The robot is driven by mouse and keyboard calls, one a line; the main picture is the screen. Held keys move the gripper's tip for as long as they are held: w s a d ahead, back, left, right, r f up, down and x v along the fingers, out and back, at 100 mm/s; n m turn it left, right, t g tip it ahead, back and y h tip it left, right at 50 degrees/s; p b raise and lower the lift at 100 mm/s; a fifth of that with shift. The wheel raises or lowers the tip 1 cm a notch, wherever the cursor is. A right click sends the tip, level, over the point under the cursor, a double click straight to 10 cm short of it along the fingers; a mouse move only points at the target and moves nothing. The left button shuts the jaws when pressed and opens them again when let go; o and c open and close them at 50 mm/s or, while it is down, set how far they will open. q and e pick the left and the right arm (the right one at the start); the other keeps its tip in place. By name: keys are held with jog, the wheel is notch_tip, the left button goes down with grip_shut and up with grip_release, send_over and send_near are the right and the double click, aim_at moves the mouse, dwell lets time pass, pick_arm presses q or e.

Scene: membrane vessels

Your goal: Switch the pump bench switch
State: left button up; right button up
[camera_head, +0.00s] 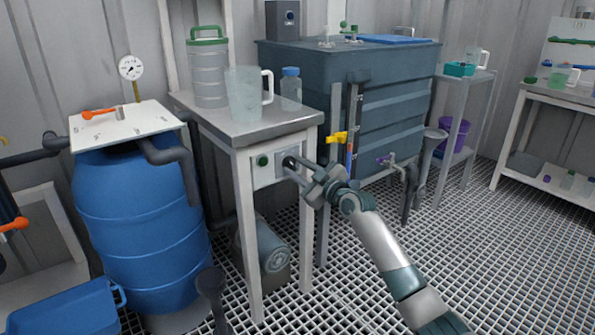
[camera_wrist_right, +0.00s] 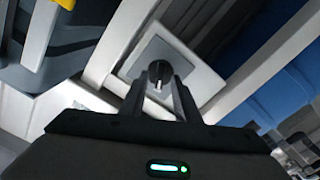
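The pump bench (camera_head: 285,122) has a grey top and white legs. On its front panel is a dark rotary switch on a light square plate (camera_head: 281,158). The switch knob (camera_wrist_right: 158,76) shows in the right wrist view, black with a pale mark. My right gripper (camera_head: 294,169) is at the panel and partly hides the switch in the head view. In the right wrist view its two fingers (camera_wrist_right: 160,92) are apart, with the knob between or just beyond their tips. I cannot tell whether they touch it. My left gripper is not in view.
A green button (camera_head: 262,160) sits on the panel left of the switch. A pitcher (camera_head: 243,95), a green-lidded jar (camera_head: 208,72) and a blue-capped bottle (camera_head: 290,88) stand on the bench. A blue barrel (camera_head: 140,225) is at left, a dark tank (camera_head: 300,65) behind.

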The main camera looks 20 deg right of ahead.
grip_shut()
